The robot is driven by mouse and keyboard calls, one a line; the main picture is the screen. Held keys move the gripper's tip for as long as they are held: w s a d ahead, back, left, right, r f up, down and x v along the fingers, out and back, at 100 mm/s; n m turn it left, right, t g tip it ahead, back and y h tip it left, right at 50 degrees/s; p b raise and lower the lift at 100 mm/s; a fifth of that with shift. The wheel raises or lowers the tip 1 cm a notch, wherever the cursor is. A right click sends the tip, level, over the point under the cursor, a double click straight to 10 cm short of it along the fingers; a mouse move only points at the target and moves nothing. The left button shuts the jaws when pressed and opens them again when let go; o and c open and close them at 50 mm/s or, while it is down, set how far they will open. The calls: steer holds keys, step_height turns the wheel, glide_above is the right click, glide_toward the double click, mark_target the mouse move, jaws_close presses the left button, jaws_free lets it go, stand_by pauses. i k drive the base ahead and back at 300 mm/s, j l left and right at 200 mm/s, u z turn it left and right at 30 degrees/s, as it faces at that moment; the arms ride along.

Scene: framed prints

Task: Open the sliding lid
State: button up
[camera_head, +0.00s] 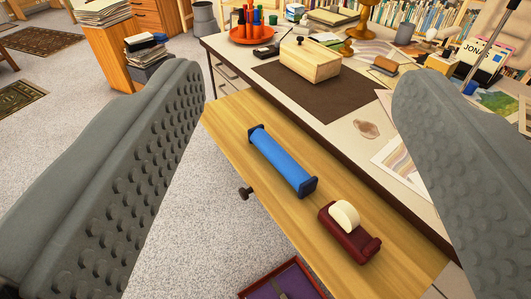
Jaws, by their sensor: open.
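A light wooden box (309,63) with a closed-looking top stands on a dark brown mat (335,98) on the desk. A small dark knob (300,40) shows on its top near the left end; this top appears to be the sliding lid (313,54). My gripper (298,95) is open and empty, its two grey studded fingers large at the left and right of the view. The box lies between the fingers in the picture but well beyond them, apart from both.
A wooden pull-out board (235,115) in front of the desk carries a blue cylinder (283,160) with dark ends and a dark red tape dispenser (349,231). An orange tray (251,34) with bottles, papers, books and a brown stand crowd the desk's back and right. A purple-lined tray (283,281) is below.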

mark_target(321, 55)
steer(key=k+j, duration=0.1)
steer(key=j, duration=0.3)
steer(key=k+j, duration=0.1)
steer(key=j, duration=0.3)
steer(key=i+j, duration=0.1)
steer(key=j, duration=0.45)
steer(key=i+j+z, duration=0.1)
steer(key=j, duration=0.45)
steer(key=i+j, duration=0.1)
steer(key=j, duration=0.45)
steer(key=i+j+z, duration=0.1)
steer(key=i, duration=0.4)
steer(key=i+j, duration=0.2)
steer(key=i, duration=0.35)
steer(key=i+l, duration=0.25)
steer(key=i+z, duration=0.05)
